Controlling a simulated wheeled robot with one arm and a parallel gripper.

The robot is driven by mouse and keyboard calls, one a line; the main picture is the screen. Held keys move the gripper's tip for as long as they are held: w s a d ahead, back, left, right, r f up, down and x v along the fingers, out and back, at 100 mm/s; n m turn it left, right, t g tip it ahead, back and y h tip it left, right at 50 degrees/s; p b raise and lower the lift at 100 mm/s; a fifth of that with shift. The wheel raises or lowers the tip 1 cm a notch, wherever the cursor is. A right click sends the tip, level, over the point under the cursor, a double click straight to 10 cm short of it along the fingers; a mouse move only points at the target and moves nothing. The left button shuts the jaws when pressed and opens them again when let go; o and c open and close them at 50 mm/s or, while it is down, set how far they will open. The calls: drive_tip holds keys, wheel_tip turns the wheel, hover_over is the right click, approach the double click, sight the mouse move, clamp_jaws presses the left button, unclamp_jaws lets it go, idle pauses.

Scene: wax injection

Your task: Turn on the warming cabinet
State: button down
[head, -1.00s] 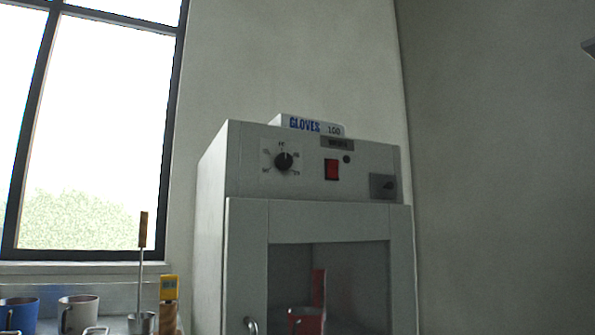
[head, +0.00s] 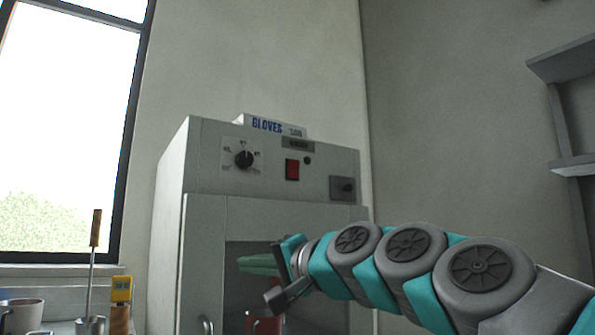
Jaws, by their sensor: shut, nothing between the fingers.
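The warming cabinet (head: 171,215) is a grey box with a glazed door and a control panel along its top. The panel carries a black dial (head: 243,159), a red switch (head: 292,170), a small dark round lamp (head: 307,160) that looks unlit, and a dark latch-like fitting (head: 342,188) at the right. My arm hides the lower right of the door.
A glove box (head: 270,126) lies on top of the cabinet. At the lower left are a mug (head: 22,314), a metal pot with a wooden-handled tool (head: 95,229) and a yellow device (head: 121,289). A red object (head: 265,326) shows inside the cabinet. Shelves (head: 575,62) stand at the right.

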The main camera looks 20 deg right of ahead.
drive_tip(key=d+r+m+t+h, duration=0.2)
drive_tip(key=d+r+m+t, duration=0.4)
drive_tip(key=d+r, duration=0.9)
drive_tip(key=shift+d+m+t+h+b, duration=0.3)
drive_tip(key=shift+d+m+t+h, duration=0.1)
drive_tip(key=shift+d+m, duration=0.3)
drive_tip(key=shift+w+a+r, duration=0.1)
drive_tip(key=shift+w+r, duration=0.05)
drive_tip(key=p, duration=0.2)
approach(295, 163)
drive_tip(key=w+r, duration=0.1)
drive_tip(key=w, duration=0.3)
drive_tip(key=shift+a+r, duration=0.4)
drive_tip(key=shift+a, duration=0.15)
drive_tip(key=shift+w+a+r, duration=0.15)
drive_tip(key=shift+w+a, duration=0.05)
drive_tip(key=shift+w, duration=0.5)
drive_tip(key=shift+w+a+r+p, duration=0.15)
drive_tip(key=shift+w+r+p, duration=0.15)
